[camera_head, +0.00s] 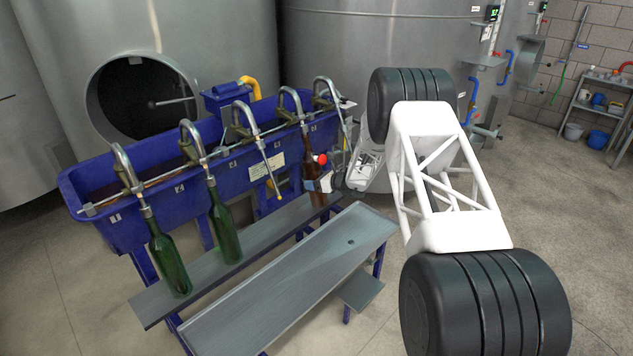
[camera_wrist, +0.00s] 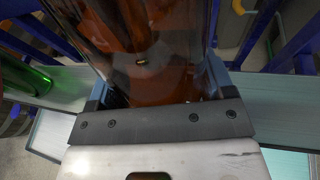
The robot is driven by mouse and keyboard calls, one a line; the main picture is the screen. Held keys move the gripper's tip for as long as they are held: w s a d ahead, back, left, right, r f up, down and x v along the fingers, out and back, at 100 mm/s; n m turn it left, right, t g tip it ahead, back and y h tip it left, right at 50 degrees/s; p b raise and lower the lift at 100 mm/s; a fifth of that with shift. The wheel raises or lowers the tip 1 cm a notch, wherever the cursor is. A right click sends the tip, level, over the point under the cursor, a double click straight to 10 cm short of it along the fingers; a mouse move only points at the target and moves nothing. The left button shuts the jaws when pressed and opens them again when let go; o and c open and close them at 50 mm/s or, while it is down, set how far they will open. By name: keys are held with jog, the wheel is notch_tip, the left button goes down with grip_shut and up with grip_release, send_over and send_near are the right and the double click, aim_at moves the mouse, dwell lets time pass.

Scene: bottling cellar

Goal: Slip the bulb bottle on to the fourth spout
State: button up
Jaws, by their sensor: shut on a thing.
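The bulb bottle is brown glass (camera_head: 312,171) and stands nearly upright under the fourth spout (camera_head: 290,98). Its neck lines up with that spout's lower end, and no bare filling tube shows below the spout. I cannot tell how far the tube is inside the neck. My gripper (camera_head: 322,184) is shut on the bottle from the right. In the wrist view the brown glass (camera_wrist: 150,45) fills the space between the fingers (camera_wrist: 155,90). The bottle's base is close to the grey bench (camera_head: 262,233); I cannot tell whether it touches.
Green bottles hang on the first (camera_head: 168,262) and second (camera_head: 224,230) spouts. The third spout (camera_head: 244,112) has a bare tube with a yellow tip. The fifth spout (camera_head: 325,85) is close on the right. The blue trough (camera_head: 100,205) is behind; a lower grey shelf (camera_head: 290,275) is in front.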

jog(key=shift+w+a+f+t+y, duration=0.25)
jog(key=shift+w+a+f+y, duration=0.1)
jog(key=shift+w+a, duration=0.25)
jog(key=shift+w+a+f+t+y, duration=0.25)
jog(key=shift+w+a+f, duration=0.1)
jog(key=shift+w+a, duration=0.2)
jog(key=shift+s+d+f, duration=0.1)
jog(key=shift+d+f, duration=0.05)
jog(key=shift+f, duration=0.85)
dwell(1.3)
jog(key=o, duration=1.2)
jog(key=shift+f, duration=0.1)
jog(key=shift+s+d, duration=0.1)
jog(key=shift+d, duration=0.05)
jog(key=f+v, duration=0.2)
jog(key=v, duration=1)
jog(key=shift+s+d, duration=0.2)
jog(key=shift+d, duration=0.1)
dwell(0.4)
jog(key=shift+r, duration=0.2)
